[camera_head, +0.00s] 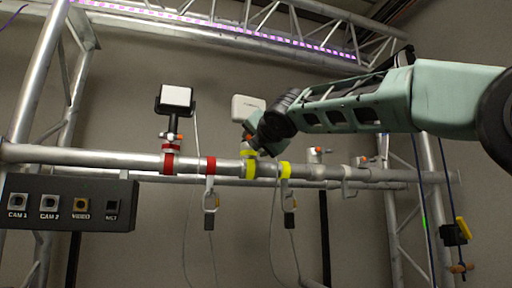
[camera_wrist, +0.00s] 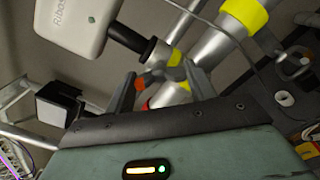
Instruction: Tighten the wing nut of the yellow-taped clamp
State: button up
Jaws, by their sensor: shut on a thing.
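The yellow-taped clamp (camera_head: 250,168) sits around the silver horizontal pipe, with a white box-shaped device (camera_head: 248,107) above it. In the wrist view its yellow tape (camera_wrist: 184,86) shows behind the fingers. The orange-ended wing nut (camera_wrist: 141,83) is at the clamp's side, between my fingers and partly covered by them. My gripper (camera_wrist: 162,80) is closed on the wing nut, its fingers on either side. In the head view my gripper (camera_head: 254,143) reaches the clamp from the upper right, and its wrist hides part of the clamp's top.
A red-taped clamp (camera_head: 168,161) with another device (camera_head: 176,97) stands to the left. A second yellow band (camera_head: 285,170) with a hanging hook (camera_head: 290,202) is close on the right. A black connector panel (camera_head: 68,203) hangs at lower left. Bare clamps (camera_head: 359,161) are farther right.

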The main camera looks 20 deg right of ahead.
jog(key=m+b, duration=0.2)
jog(key=m, duration=0.7)
jog(key=m+b, duration=0.3)
jog(key=m, duration=0.6)
jog(key=m+b, duration=0.3)
jog(key=m, duration=0.6)
jog(key=shift+f, duration=0.3)
jog(key=o, duration=1)
jog(key=shift+r, duration=0.1)
